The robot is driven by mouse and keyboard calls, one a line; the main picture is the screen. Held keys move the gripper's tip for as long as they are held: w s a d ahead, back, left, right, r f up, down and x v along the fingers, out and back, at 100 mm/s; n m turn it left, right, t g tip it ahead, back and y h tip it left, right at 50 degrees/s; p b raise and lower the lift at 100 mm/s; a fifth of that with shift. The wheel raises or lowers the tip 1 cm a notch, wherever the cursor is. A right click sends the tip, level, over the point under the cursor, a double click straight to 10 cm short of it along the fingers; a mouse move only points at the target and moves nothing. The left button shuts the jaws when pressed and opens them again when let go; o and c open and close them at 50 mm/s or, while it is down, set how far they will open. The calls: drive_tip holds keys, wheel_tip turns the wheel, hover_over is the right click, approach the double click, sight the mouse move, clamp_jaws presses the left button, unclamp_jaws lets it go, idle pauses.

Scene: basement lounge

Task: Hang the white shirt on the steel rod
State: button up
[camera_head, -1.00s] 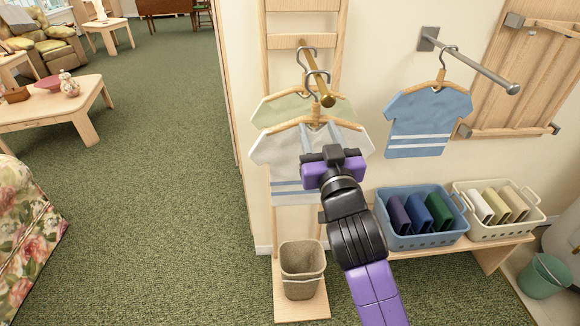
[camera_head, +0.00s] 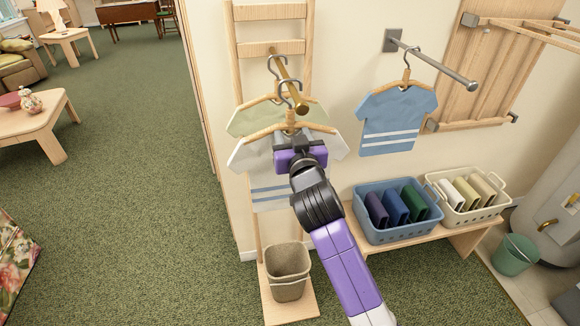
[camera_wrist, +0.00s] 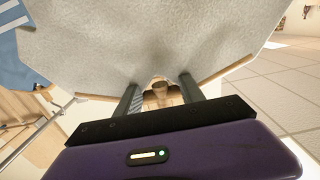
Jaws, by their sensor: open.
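The white shirt (camera_head: 250,157) hangs from a wooden hanger on the brass rod (camera_head: 290,85), in front of a pale green shirt (camera_head: 246,121). The steel rod (camera_head: 436,62) is to the right and carries a blue shirt (camera_head: 396,120) on its own hanger. My gripper (camera_head: 298,143) is at the white shirt's collar, just below its hook, and covers part of the shirt. In the wrist view my gripper (camera_wrist: 160,92) is open, with the fingers either side of the hanger's middle. The white shirt (camera_wrist: 140,40) fills the top there. Contact cannot be told.
A blue basket (camera_head: 365,222) and a cream basket (camera_head: 480,212) with folded cloths stand on a low bench at right. A wooden rack (camera_head: 490,75) is on the wall beyond the steel rod. A woven bin (camera_head: 287,270) stands below the shirts. Carpet at left is open.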

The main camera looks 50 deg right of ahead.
drive_tip(key=shift+w, duration=0.1)
clamp_jaws()
idle(1.4)
